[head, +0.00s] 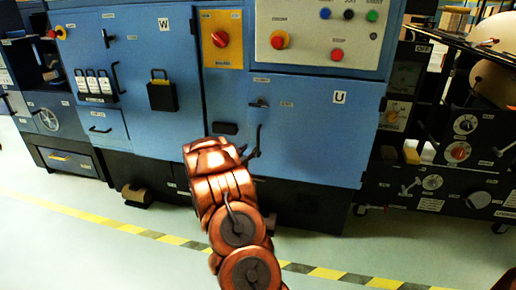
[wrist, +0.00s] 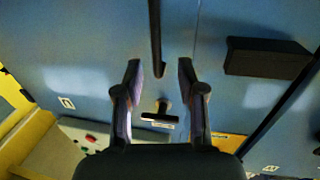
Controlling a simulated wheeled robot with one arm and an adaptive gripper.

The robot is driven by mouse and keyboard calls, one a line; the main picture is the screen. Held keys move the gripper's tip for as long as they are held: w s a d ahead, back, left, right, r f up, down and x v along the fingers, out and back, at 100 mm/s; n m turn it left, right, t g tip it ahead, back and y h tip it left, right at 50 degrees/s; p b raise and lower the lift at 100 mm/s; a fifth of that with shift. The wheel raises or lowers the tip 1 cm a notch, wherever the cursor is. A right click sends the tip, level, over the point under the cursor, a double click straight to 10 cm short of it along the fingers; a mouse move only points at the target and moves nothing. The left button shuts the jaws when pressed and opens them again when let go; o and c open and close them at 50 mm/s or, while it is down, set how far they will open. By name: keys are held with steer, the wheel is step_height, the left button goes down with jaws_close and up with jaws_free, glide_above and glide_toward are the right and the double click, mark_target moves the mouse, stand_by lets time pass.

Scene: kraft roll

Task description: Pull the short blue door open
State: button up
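The short blue door (head: 310,125), marked U, is on the lower right of the blue cabinet, below the grey control panel. It looks shut. Its dark upright handle (head: 258,138) is near its left edge, with a small dark latch (head: 259,104) above. In the wrist view, my gripper (wrist: 160,75) is open and faces the door. The upright handle (wrist: 155,38) ends between the fingertips in the picture, and the latch (wrist: 161,112) shows lower between the fingers. I see no contact, and cannot tell the depth gap. In the head view, my arm hides most of the gripper.
A black box-like part (head: 225,128) sticks out left of the handle, also in the wrist view (wrist: 266,57). The control panel (head: 325,35) has knobs and buttons. A dark machine (head: 455,150) stands at right.

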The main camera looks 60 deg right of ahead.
mark_target(258, 143)
steer(key=d, duration=0.3)
steer(key=d+b, duration=0.1)
steer(key=d, duration=0.2)
steer(key=shift+w+f, duration=0.2)
steer(key=shift+w+d+r, duration=0.1)
steer(key=shift+w+d, duration=0.1)
steer(key=shift+d, duration=0.8)
steer(key=shift+c, duration=0.2)
jaws_close()
